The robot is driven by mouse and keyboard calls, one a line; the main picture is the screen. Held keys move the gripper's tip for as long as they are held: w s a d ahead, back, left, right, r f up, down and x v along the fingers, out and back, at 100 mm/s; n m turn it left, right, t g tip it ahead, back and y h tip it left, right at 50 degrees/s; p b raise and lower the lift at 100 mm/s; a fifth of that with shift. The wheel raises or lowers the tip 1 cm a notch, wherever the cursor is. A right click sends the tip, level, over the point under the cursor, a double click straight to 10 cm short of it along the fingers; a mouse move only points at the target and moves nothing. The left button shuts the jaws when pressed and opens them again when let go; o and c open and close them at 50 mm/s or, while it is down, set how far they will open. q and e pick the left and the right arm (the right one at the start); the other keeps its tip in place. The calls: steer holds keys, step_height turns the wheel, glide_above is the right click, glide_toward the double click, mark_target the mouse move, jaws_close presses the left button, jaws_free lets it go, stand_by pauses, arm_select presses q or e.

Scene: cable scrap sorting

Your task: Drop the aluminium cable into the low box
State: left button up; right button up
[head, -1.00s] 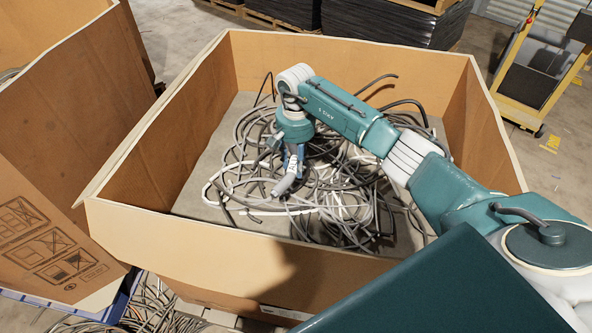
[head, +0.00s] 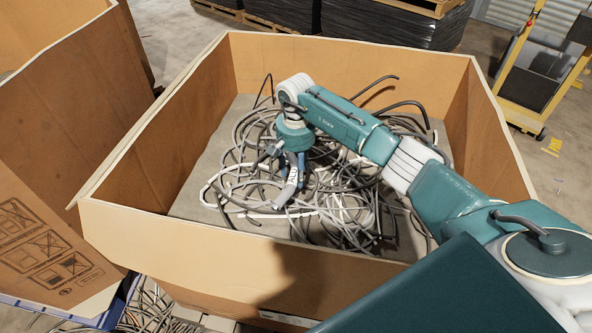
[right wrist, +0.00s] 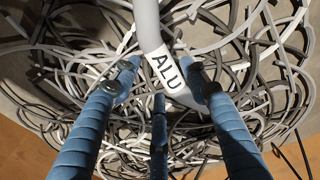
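My right gripper (head: 292,182) reaches down into a large cardboard box (head: 180,240), over a tangle of cables. In the right wrist view its three blue fingers (right wrist: 157,72) are apart. A thick grey cable piece with a white label reading ALU (right wrist: 165,68) lies between the fingertips. It also shows as a grey piece in the head view (head: 287,194). Firm contact on both sides of it is not visible. My left gripper is not in view. I cannot tell which container is the low box.
Tangled grey, black and white cables (head: 345,205) fill the middle of the large box, whose walls surround my right arm. Another cardboard box with printed symbols (head: 95,165) stands at the left. More cables (head: 150,310) lie at the lower left. A yellow-framed cart (head: 535,75) stands at the upper right.

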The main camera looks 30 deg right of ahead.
mark_target(295, 176)
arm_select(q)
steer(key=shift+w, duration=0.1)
arm_select(e)
step_height(295, 176, up, 4)
steer(key=p, duration=0.3)
steer(key=shift+w, duration=0.1)
arm_select(q)
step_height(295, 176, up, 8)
steer(key=p, duration=0.4)
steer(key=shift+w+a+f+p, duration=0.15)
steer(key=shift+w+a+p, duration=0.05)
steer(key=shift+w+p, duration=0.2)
arm_select(e)
step_height(295, 176, up, 9)
steer(key=shift+r, duration=0.1)
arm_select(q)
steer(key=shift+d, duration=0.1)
